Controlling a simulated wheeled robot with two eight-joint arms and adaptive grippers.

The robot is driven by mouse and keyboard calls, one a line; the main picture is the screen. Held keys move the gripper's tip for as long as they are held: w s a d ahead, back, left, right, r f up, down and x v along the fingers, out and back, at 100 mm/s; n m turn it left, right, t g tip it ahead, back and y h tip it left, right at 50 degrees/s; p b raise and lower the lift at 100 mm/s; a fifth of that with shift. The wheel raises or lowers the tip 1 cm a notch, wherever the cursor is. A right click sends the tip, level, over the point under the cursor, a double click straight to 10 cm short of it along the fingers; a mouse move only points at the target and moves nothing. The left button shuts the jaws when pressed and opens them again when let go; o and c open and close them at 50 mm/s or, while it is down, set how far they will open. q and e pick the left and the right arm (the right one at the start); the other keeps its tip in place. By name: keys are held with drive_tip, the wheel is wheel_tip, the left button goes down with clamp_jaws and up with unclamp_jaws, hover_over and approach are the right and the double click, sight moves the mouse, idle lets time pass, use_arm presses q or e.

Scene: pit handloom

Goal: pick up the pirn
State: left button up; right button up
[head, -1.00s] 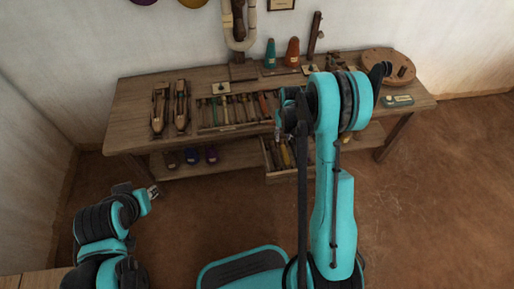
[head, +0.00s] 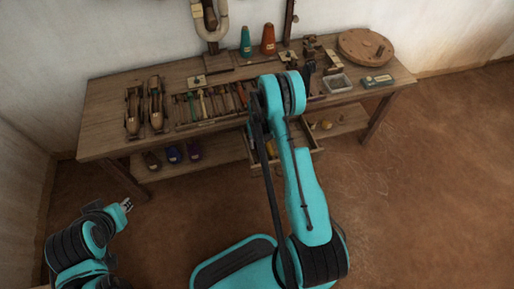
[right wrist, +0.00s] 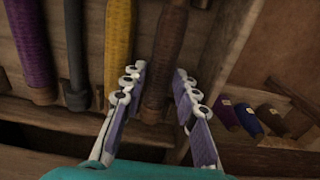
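In the right wrist view, a brown-orange pirn (right wrist: 166,50) lies in a wooden compartment, beside a yellow pirn (right wrist: 117,50), a dark one (right wrist: 76,50) and a purple one (right wrist: 28,45). My right gripper (right wrist: 158,100) is open, with its white-and-purple fingers on either side of the brown-orange pirn's lower end. I cannot tell whether they touch it. In the head view my right arm hides its gripper. My left gripper (head: 126,204) is over the floor at lower left, too small to read as open or shut.
The wooden bench (head: 105,110) carries wooden shuttles (head: 156,105), a tray of slender tools (head: 180,112), cones (head: 268,40) and a round wooden block (head: 366,46). An open drawer (head: 300,145) is partly behind my right arm. Dark spools (head: 172,155) sit on the lower shelf.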

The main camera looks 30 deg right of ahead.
drive_tip(key=shift+f, duration=0.1)
clamp_jaws()
